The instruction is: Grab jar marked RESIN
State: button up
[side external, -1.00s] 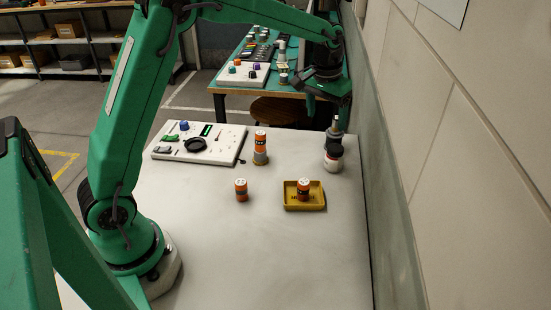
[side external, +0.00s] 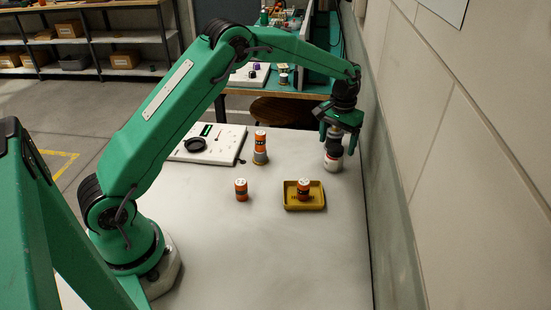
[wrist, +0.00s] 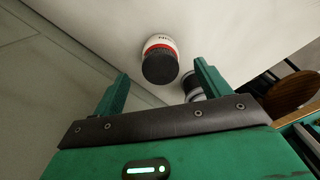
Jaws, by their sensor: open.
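A white jar with a red band and a dark lid (side external: 332,164) stands near the right edge of the bench. It also shows in the wrist view (wrist: 161,62), where its lettering is upside down and only partly seen, so I cannot read it as RESIN for sure. My gripper (side external: 338,145) is above this jar, pointing down, with its fingers apart. In the wrist view my gripper (wrist: 161,74) has the jar's dark lid between and beyond its fingertips. Nothing is held. A second grey and white item (wrist: 190,86) is partly hidden behind the right finger.
An orange jar (side external: 303,190) sits in a yellow tray (side external: 290,206). Another orange jar (side external: 241,190) stands on the bare bench, and a third (side external: 260,139) is on a grey base. A white panel (side external: 222,151) lies at the back. The wall is close on the right.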

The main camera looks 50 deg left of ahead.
aim_at(334, 157)
jog(key=shift+f, duration=0.7)
jog(key=shift+f, duration=0.1)
jog(key=shift+f, duration=2.45)
jog(key=c, duration=1.2)
